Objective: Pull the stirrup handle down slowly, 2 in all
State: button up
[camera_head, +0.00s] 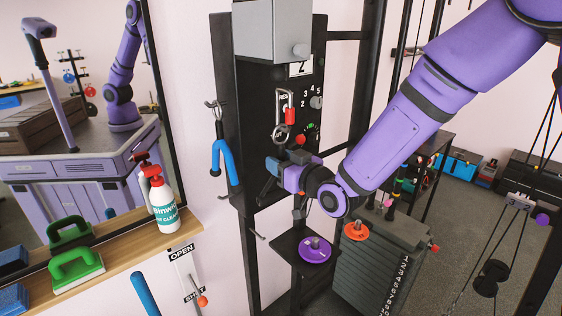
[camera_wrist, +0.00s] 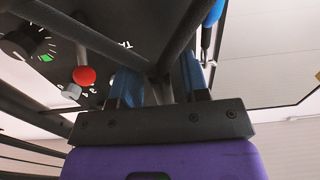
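The dark stirrup handle (camera_wrist: 90,35) shows in the wrist view as two thick bars that converge between the blue fingers of my gripper (camera_wrist: 160,88). In the head view my gripper (camera_head: 275,172) is in front of the black panel, just below the metal carabiner (camera_head: 280,132). A dark piece, apparently part of the handle (camera_head: 266,190), sticks out at its left. The fingers stand apart on either side of the bars. I cannot tell whether they press on them. My wrist hides most of the handle.
A blue handle (camera_head: 222,160) hangs on a hook at the left. The black machine panel (camera_head: 240,110) carries a red knob and dials. A purple disc (camera_head: 315,249) and an orange disc (camera_head: 355,231) are below. A spray bottle (camera_head: 163,205) stands on the wooden shelf (camera_head: 122,262).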

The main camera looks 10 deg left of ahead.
jog(key=shift+o, duration=0.2)
jog(key=shift+d, duration=0.1)
jog(key=v, duration=1)
jog(key=d+r+m+h, duration=0.2)
jog(key=d+r+h, duration=0.25)
jog(key=d, duration=0.55)
jog(key=d+r+m+h, duration=0.2)
jog(key=d+r+h, duration=0.3)
jog(key=d, duration=0.6)
jog(key=s+d+r+m+g+h, duration=0.2)
jog(key=s+d, duration=0.4)
jog(key=s, duration=0.5)
jog(key=s+d+r+m+g+h, duration=0.2)
jog(key=s+d, duration=0.5)
jog(key=s, duration=0.4)
jog(key=m+g+h, duration=0.1)
jog(key=m, duration=0.1)
jog(key=shift+s+d+r+m+g, duration=0.15)
jog(key=shift+s+d+m+g, duration=0.05)
jog(key=shift+s+m+g, duration=0.1)
jog(key=shift+w, duration=0.1)
